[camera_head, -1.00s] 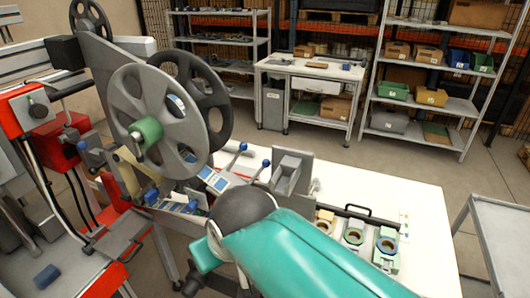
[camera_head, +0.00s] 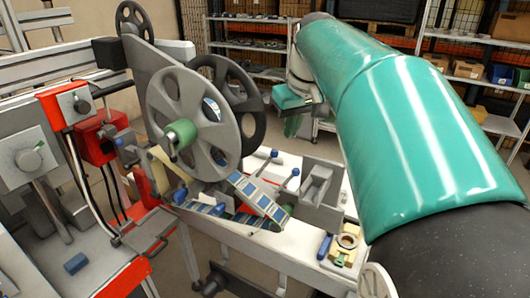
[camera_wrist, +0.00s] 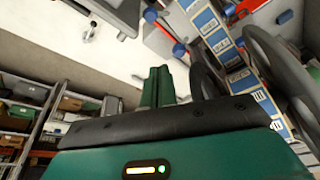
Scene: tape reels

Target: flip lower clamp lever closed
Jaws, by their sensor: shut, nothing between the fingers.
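Two levers with blue knobs stand on the splicing bench beside the reels. In the head view one knob (camera_head: 273,153) is farther back and the other knob (camera_head: 294,172) is nearer, by the printed tape strip (camera_head: 258,190). I cannot tell which one is the lower clamp lever. In the wrist view two blue knobs (camera_wrist: 179,50) (camera_wrist: 150,15) show near red parts and the tape. My gripper (camera_wrist: 157,72) is shut and empty, its green fingers together. In the head view it hangs behind the levers (camera_head: 291,126), apart from them.
A large grey reel (camera_head: 195,125) with a green hub stands left of the levers, a black reel behind it. A grey bracket (camera_head: 320,183) stands to the right. Shelves line the back.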

